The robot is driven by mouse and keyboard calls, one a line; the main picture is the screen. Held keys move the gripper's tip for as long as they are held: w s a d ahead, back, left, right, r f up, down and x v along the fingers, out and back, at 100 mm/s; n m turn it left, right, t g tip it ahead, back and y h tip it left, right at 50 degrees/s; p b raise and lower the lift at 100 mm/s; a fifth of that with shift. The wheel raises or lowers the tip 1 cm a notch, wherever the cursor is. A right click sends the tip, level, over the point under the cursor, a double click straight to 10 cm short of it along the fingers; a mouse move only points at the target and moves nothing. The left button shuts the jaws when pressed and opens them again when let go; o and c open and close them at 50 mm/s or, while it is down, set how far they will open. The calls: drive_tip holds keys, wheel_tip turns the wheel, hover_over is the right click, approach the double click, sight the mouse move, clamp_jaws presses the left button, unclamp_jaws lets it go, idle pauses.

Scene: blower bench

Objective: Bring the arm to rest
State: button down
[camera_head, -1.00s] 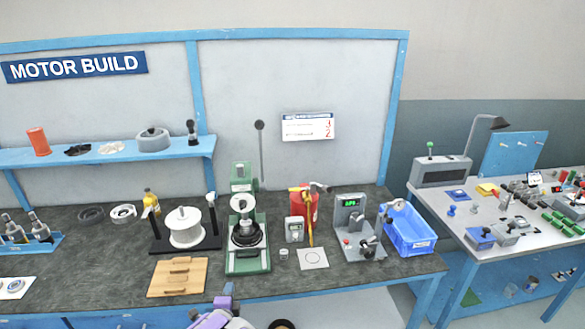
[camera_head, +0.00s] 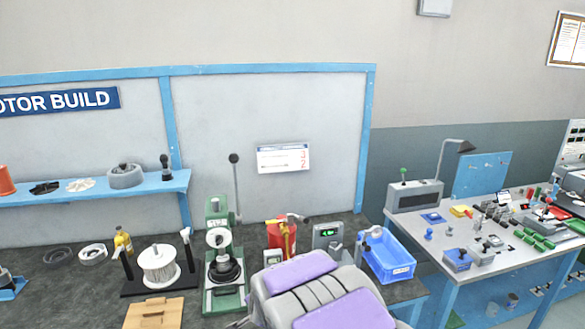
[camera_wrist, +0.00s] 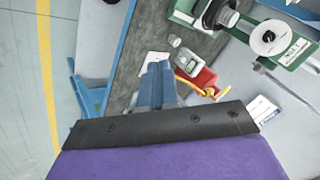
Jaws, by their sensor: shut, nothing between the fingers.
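My arm shows in the head view as a large purple and grey body (camera_head: 318,292) at the bottom centre, in front of the bench. Its gripper end cannot be made out there. In the wrist view my gripper (camera_wrist: 157,72) shows its blue-grey fingers together at the centre, with nothing held. The fingers point toward the dark bench top and appear apart from the things on it. My dark bracket and purple link fill the lower part of that view.
The dark bench top (camera_head: 85,283) carries a spool (camera_head: 159,264), a green press (camera_head: 224,268), a red extinguisher-like object (camera_head: 281,237) and a blue bin (camera_head: 388,256). A grey table (camera_head: 495,255) with small parts stands at right, past a gap.

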drive_tip(key=s+d+r+n+g, duration=0.2)
drive_tip(key=s+d, duration=0.5)
drive_tip(key=s, duration=0.6)
drive_tip(key=s+d+r+n+g+h, duration=0.1)
drive_tip(key=s+d+r+n+g, duration=0.2)
drive_tip(key=s+d, duration=0.5)
drive_tip(key=s+d+r+n+g+h, duration=0.1)
drive_tip(key=s+d+r+n+g, duration=0.2)
drive_tip(key=s, duration=1.7)
drive_tip(key=d+r+g, duration=0.1)
drive_tip(key=d, duration=0.3)
drive_tip(key=shift+d+r, duration=0.15)
drive_tip(key=shift+r, duration=0.15)
drive_tip(key=shift+w, duration=0.1)
